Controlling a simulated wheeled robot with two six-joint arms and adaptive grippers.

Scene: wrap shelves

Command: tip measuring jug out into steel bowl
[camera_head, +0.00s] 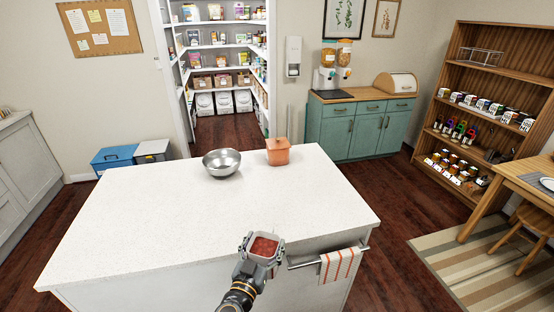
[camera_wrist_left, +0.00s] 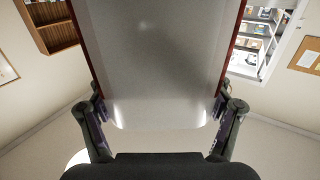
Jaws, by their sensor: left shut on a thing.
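The measuring jug (camera_head: 264,246) shows from above as a squarish grey vessel with red contents, near the front edge of the counter. My left gripper (camera_head: 258,257) is shut on it. In the left wrist view the jug's pale grey wall (camera_wrist_left: 155,65) fills the middle, between the two fingers of the gripper (camera_wrist_left: 160,125). The steel bowl (camera_head: 222,163) stands upright on the far part of the white counter, apart from the jug. Its bottom inside looks empty. My right gripper is not in view.
The white island counter (camera_head: 150,220) is mostly clear. A striped towel (camera_head: 337,266) hangs on a rail (camera_head: 305,264) at the front side, close to the jug.

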